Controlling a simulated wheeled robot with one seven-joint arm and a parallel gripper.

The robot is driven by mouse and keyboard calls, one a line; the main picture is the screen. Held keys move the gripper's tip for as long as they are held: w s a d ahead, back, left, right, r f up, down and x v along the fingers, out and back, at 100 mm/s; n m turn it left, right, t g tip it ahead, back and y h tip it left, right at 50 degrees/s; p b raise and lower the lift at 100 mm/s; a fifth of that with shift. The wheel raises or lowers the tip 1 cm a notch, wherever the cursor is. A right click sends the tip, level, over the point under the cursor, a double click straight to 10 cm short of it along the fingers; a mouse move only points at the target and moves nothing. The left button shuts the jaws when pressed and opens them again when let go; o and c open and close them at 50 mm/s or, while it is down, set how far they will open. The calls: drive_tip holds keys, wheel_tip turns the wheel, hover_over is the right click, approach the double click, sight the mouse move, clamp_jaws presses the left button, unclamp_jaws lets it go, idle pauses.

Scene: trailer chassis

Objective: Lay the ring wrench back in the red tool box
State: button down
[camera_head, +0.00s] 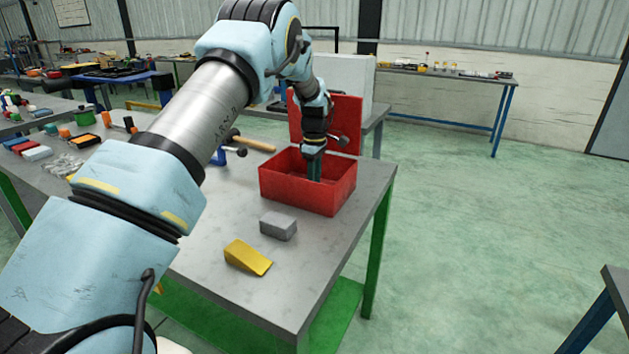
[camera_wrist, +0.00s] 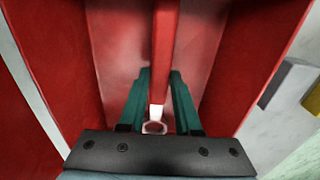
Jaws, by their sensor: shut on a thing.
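The red tool box (camera_head: 300,190) stands on the grey workbench with its lid (camera_head: 345,118) raised at the back. Its red inner walls (camera_wrist: 235,60) fill most of the wrist view. My gripper (camera_head: 315,172) points down into the open box, its teal fingers partly below the rim. In the wrist view my gripper (camera_wrist: 157,85) is shut on the ring wrench (camera_wrist: 154,127), whose pale ring end shows between the fingers. A narrow red strip runs on from it; I cannot tell whether this is wrench or box. The wrench is hidden in the head view, and its contact with the floor is unclear.
A grey block (camera_head: 278,226) and a yellow wedge (camera_head: 247,257) lie on the workbench (camera_head: 215,275) in front of the box. A wooden-handled tool (camera_head: 253,143) lies to its left. The bench's right edge is close to the box.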

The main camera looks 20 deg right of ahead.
drive_tip(key=shift+c, duration=0.2)
unclamp_jaws()
idle(0.6)
drive_tip(key=shift+r, duration=0.15)
wheel_tip(320, 180, up, 8)
drive_tip(key=p, duration=0.4)
drive_tip(key=shift+p, duration=0.4)
idle(0.4)
